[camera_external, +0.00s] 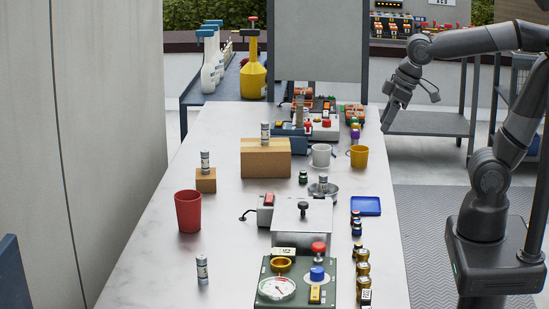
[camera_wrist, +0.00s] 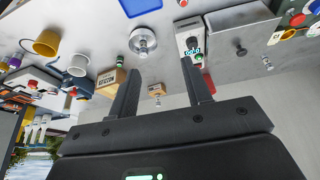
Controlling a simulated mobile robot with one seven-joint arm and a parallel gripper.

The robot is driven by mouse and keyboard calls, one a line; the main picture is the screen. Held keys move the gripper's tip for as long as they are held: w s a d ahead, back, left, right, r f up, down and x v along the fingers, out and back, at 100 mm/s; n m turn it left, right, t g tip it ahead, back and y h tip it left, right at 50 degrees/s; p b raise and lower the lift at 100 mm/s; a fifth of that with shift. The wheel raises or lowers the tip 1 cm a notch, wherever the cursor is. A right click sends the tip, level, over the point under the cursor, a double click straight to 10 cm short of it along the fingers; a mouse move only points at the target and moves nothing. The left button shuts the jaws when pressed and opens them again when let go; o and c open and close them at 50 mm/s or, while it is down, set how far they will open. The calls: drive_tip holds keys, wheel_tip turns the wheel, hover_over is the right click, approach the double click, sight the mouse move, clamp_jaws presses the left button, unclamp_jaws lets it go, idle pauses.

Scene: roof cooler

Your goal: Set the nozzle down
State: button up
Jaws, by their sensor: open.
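My gripper (camera_external: 387,124) hangs just off the table's right edge, beside the yellow mug. In the wrist view its two fingers (camera_wrist: 161,66) are spread with nothing held between them. No part is clearly recognisable as the nozzle. Small grey-white cylinders with dark bands stand upright in several places: on the bare table at front left (camera_external: 202,270), on a small brown block (camera_external: 205,161), on a cardboard box (camera_external: 265,134) and in a round metal dish (camera_external: 322,184). The dish also shows in the wrist view (camera_wrist: 143,42). I cannot tell whether one of these is the nozzle.
The long grey table (camera_external: 150,265) has bare room at front left. A red cup (camera_external: 188,211), white mug (camera_external: 321,155), yellow mug (camera_external: 358,156), blue tray (camera_external: 366,206), metal box (camera_external: 302,225) and green gauge panel (camera_external: 277,289) stand on it. Small jars line the right edge.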

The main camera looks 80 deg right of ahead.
drive_tip(key=s+a+f+t, duration=0.1)
drive_tip(key=s+a, duration=0.1)
drive_tip(key=s, duration=0.3)
drive_tip(key=shift+s+a+f, duration=0.2)
drive_tip(key=shift+s+f, duration=0.1)
drive_tip(key=shift+s, duration=0.1)
